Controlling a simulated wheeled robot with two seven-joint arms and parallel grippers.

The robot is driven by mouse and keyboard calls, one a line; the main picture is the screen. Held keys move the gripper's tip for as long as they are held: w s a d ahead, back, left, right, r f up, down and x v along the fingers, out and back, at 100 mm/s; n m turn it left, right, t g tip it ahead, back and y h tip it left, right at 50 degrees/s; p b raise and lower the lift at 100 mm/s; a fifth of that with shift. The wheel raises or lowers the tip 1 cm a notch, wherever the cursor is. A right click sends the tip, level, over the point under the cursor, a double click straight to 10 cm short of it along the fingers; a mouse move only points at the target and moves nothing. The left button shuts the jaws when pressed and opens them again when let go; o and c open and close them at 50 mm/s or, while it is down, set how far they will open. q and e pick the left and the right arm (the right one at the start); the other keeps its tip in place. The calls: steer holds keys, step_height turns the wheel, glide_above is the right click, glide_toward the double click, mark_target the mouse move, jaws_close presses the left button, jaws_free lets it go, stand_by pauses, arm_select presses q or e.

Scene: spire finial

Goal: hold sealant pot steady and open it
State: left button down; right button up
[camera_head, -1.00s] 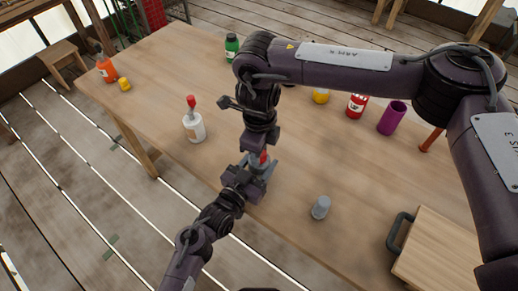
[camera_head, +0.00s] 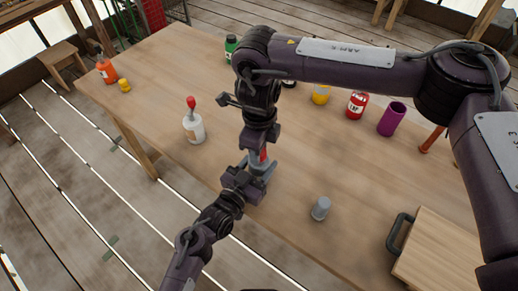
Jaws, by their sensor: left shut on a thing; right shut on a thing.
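A small pot (camera_head: 260,168) with a grey body and a red upper part (camera_head: 264,154) stands near the table's front edge, mostly hidden by my grippers. I take it to be the sealant pot. My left gripper (camera_head: 257,179) comes in from the front and is shut around its lower body. My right gripper (camera_head: 261,150) points down from above and is shut on the red top. The arms hide whether the top is apart from the body.
On the wooden table (camera_head: 160,75), a white bottle with a red top (camera_head: 194,128) stands left of my grippers and a grey cup (camera_head: 320,208) right. Behind are a yellow jar (camera_head: 321,94), red jar (camera_head: 356,104) and purple cup (camera_head: 392,118).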

steer(key=shift+r, duration=0.5)
steer(key=shift+r, duration=2)
arm_select(q)
steer(key=c, duration=0.5)
jaws_free()
